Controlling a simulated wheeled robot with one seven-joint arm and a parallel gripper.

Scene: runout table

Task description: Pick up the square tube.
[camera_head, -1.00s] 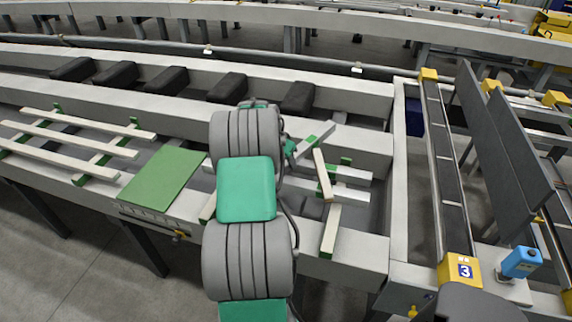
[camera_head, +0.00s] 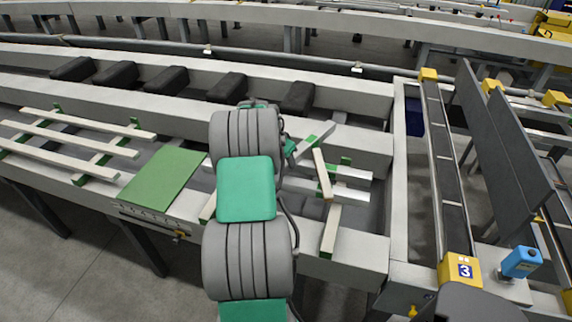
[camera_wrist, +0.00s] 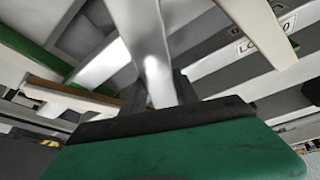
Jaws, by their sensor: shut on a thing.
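The square tube (camera_wrist: 146,40) is a pale grey, shiny bar in the wrist view. It runs from the top of the picture down between the two dark fingers of my gripper (camera_wrist: 160,92). The fingers are shut on it, and the green and black gripper body covers its lower end. In the head view my arm hides the gripper's fingers. Several pale bars lie around there, and I cannot tell which of them is the held tube.
A wooden-looking bar (camera_head: 322,174) lies across the pale bars right of my arm. A green plate (camera_head: 162,180) and a slatted rack (camera_head: 70,135) are to the left. Black blocks (camera_head: 165,79) line the trough behind.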

